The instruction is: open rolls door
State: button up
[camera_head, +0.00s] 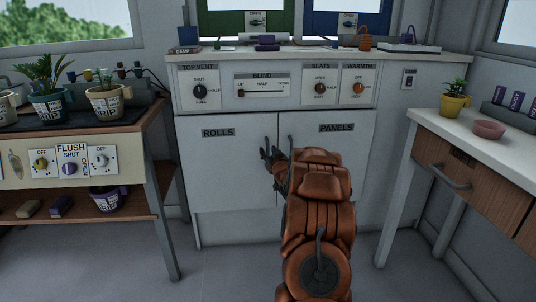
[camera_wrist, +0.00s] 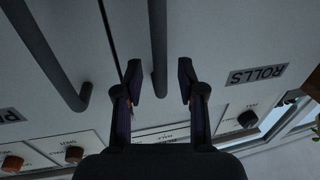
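The rolls door (camera_head: 222,172) is the white left door of the cabinet under the counter, labelled ROLLS, and looks closed. The label also shows upside down in the wrist view (camera_wrist: 257,74). My gripper (camera_head: 268,157) is at this door's right edge, in front of its handle. In the wrist view my gripper (camera_wrist: 160,68) is open, and the dark bar handle (camera_wrist: 158,40) of the rolls door runs between its two fingers. Gaps show on both sides of the bar. In the head view the handle is largely hidden by my gripper and arm.
The panels door (camera_head: 343,165) is to the right, with its own bar handle (camera_wrist: 48,55). Above are knobs and a blind slider (camera_head: 263,93). A plant bench (camera_head: 75,150) stands left and a wooden-drawer table (camera_head: 470,175) right. Floor before the rolls door is clear.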

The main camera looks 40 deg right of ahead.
jog(key=shift+w+d+f, duration=0.1)
jog(key=shift+w+d, duration=0.2)
jog(key=shift+w, duration=0.3)
grip_shut()
dwell(0.5)
